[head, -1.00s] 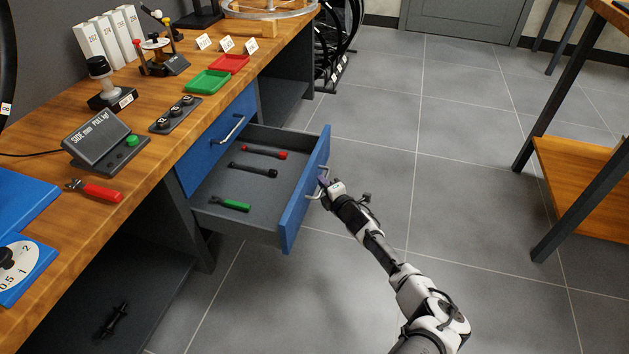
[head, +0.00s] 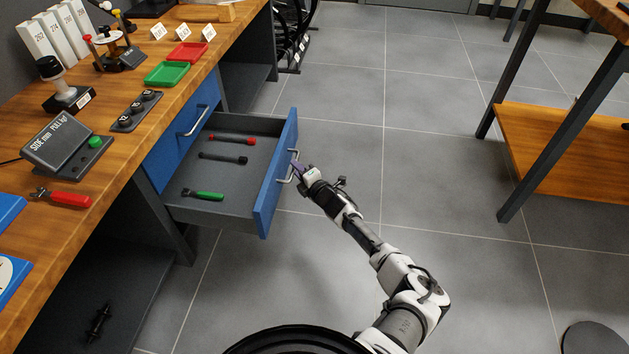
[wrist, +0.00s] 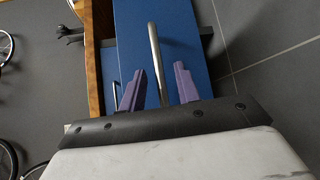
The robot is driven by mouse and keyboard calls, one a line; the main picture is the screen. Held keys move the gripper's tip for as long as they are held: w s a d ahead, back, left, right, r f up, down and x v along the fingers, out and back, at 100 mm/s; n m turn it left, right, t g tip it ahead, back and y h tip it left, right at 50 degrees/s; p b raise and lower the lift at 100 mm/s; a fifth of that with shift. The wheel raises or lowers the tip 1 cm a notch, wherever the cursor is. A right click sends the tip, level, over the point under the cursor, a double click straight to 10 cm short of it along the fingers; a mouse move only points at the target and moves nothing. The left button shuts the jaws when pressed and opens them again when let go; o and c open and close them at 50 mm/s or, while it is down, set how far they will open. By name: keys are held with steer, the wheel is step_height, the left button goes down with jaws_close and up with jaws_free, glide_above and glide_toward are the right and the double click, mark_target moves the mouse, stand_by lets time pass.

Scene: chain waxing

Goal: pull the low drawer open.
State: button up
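The low drawer (head: 277,182) stands well out from the blue-fronted bench cabinet in the head view. Inside it lie a red-ended tool (head: 232,139), a black tool (head: 222,158) and a green-handled tool (head: 203,195). My gripper (head: 297,171) is at the drawer's metal bar handle (head: 288,178), on the outer side of the front. In the wrist view my gripper's purple fingers (wrist: 159,69) are apart, one on each side of the handle (wrist: 156,55), with gaps showing. The drawer's blue front also fills the middle of the wrist view (wrist: 183,40).
A closed blue upper drawer (head: 180,135) is beside the open one, under the wooden bench top (head: 120,150). A second table (head: 560,150) stands at the right. The grey floor (head: 440,190) between them is clear.

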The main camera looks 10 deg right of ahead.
steer(key=p+v, duration=0.8)
steer(key=v, duration=0.3)
steer(key=shift+s+d+r+p, duration=0.1)
steer(key=shift+r+p, duration=0.05)
steer(key=shift+p, duration=0.15)
